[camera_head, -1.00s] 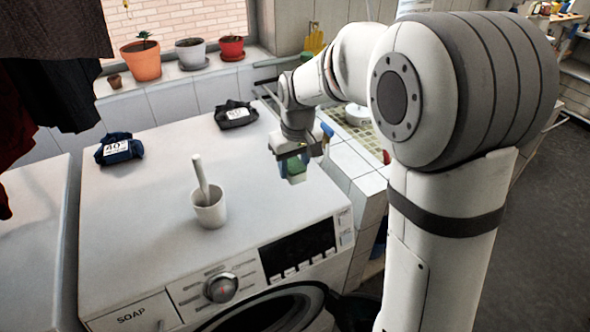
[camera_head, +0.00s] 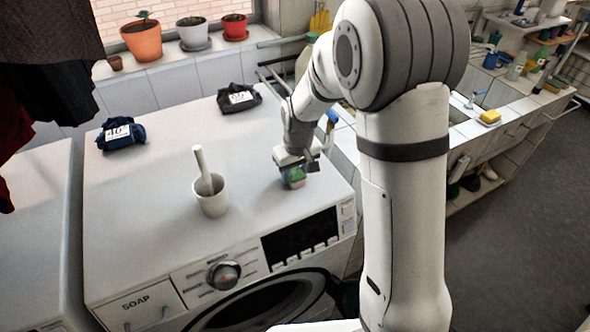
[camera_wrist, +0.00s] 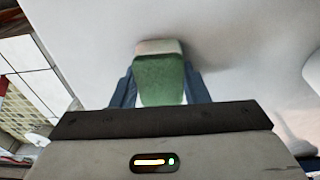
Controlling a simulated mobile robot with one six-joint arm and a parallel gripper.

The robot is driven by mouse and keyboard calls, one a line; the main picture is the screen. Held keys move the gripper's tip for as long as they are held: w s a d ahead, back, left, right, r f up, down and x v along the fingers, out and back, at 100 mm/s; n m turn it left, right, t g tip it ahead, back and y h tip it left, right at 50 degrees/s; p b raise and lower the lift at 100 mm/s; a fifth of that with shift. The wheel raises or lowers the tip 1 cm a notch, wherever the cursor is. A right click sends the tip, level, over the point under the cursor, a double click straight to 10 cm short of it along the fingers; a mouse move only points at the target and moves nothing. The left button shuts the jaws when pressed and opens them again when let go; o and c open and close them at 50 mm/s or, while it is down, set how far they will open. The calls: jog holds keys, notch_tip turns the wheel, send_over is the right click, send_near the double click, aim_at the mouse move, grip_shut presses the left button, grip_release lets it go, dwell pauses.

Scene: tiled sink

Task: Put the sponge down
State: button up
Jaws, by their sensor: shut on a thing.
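A green sponge (camera_head: 294,183) with a pale end is between the fingers of my gripper (camera_head: 292,174), over the right part of the white washing machine top (camera_head: 150,190). In the wrist view the sponge (camera_wrist: 160,80) sits between the two blue fingers of my gripper (camera_wrist: 159,90), its pale end toward the white surface. A faint shadow lies beside that end. The sponge is very close to the top; I cannot tell whether it touches.
A white cup (camera_head: 211,199) with a pestle-like stick stands left of the gripper. A dark blue folded cloth (camera_head: 120,135) and a black one (camera_head: 239,97) lie farther back. A yellow block (camera_head: 489,117) lies by the sink at right. The machine's front left top is clear.

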aim_at(297, 175)
jog(key=shift+s, duration=0.1)
jog(key=o, duration=1)
jog(key=shift+f, duration=0.1)
jog(key=shift+r, duration=0.3)
notch_tip(297, 175, up, 10)
jog(key=s+b, duration=0.1)
jog(key=b, duration=0.1)
jog(key=s+d+r+m, duration=0.1)
jog(key=s+d, duration=0.2)
jog(key=s, duration=0.4)
jog(key=s+d+r+m+t, duration=0.1)
jog(key=s+d+m, duration=0.1)
jog(key=s+d, duration=0.2)
jog(key=s+d+r+m+t, duration=0.1)
jog(key=s+d+r, duration=0.1)
jog(key=s, duration=0.9)
jog(key=shift+s+d+h, duration=0.1)
jog(key=shift+d+h, duration=0.2)
jog(key=shift+d, duration=0.45)
jog(key=shift+o, duration=0.6)
